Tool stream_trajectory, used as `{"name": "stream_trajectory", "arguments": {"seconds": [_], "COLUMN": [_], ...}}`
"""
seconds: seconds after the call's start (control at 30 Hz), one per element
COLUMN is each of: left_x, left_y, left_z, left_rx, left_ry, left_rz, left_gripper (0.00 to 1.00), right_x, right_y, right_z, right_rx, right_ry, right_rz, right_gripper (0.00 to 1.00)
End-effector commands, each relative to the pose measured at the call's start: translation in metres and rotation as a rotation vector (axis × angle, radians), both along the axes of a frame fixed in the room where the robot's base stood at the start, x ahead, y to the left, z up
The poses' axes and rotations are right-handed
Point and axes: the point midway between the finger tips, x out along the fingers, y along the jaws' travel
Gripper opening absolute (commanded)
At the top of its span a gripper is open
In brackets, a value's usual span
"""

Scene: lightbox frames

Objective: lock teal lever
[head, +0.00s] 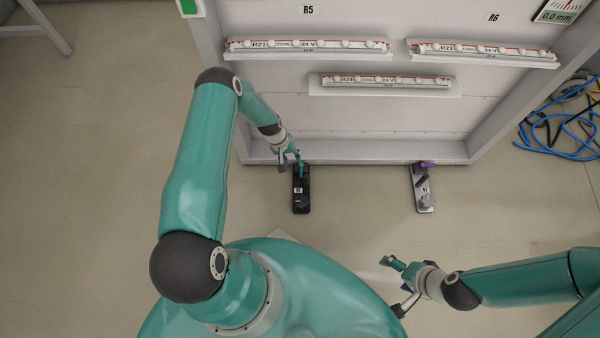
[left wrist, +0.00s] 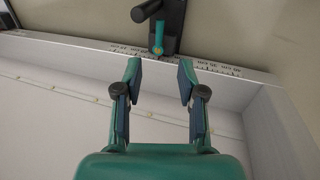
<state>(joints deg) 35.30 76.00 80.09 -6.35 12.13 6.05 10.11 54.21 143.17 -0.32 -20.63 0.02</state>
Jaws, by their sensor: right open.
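The teal lever (head: 301,170) sits on a black base plate (head: 301,202) at the bottom edge of the frame panel. In the left wrist view the teal lever (left wrist: 158,38) stands beyond my fingertips, between their lines, and a dark cylindrical part (left wrist: 146,10) sits beside it on the black base (left wrist: 174,22). My left gripper (head: 290,157) is open and empty, close to the lever; the wrist view shows its two fingers (left wrist: 159,76) apart. My right gripper (head: 394,284) is open and empty, low in the head view, away from both bases.
A grey base with a purple lever (head: 427,165) stands at the frame's right. The white lightbox frame (head: 360,152) carries several light strips (head: 308,48). A scale strip (left wrist: 218,69) runs along its edge. Blue cables (head: 570,130) lie on the floor at right.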

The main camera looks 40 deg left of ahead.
Motion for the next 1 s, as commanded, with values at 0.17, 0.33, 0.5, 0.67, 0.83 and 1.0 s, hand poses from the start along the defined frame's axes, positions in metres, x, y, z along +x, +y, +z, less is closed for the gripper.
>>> {"name": "stream_trajectory", "arguments": {"seconds": [0.17,0.33,0.5,0.67,0.83,1.0], "left_x": [0.005,0.011,0.016,0.018,0.018,0.018], "left_y": [-0.01,-0.017,-0.022,-0.025,-0.026,-0.025], "left_z": [-0.045,-0.079,-0.104,-0.115,-0.117,-0.117], "left_rx": [0.0,-0.001,0.0,0.0,0.0,0.0], "left_ry": [0.001,0.001,0.0,0.0,0.0,0.0], "left_rz": [-0.001,-0.001,-0.001,-0.001,-0.001,0.0], "left_gripper": [0.4,0.4,0.4,0.4,0.4,0.4], "right_x": [0.0,0.0,0.0,0.0,0.0,0.0], "right_y": [0.0,0.0,0.0,0.0,0.0,0.0], "right_z": [-0.018,-0.032,-0.043,-0.047,-0.047,-0.047], "right_rx": [0.0,0.0,0.0,0.0,0.0,0.0], "right_ry": [0.0,0.0,0.0,0.0,0.0,0.0], "right_rz": [0.0,0.0,0.0,0.0,0.0,0.0], "right_gripper": [0.81,0.81,0.81,0.81,0.81,0.81]}}
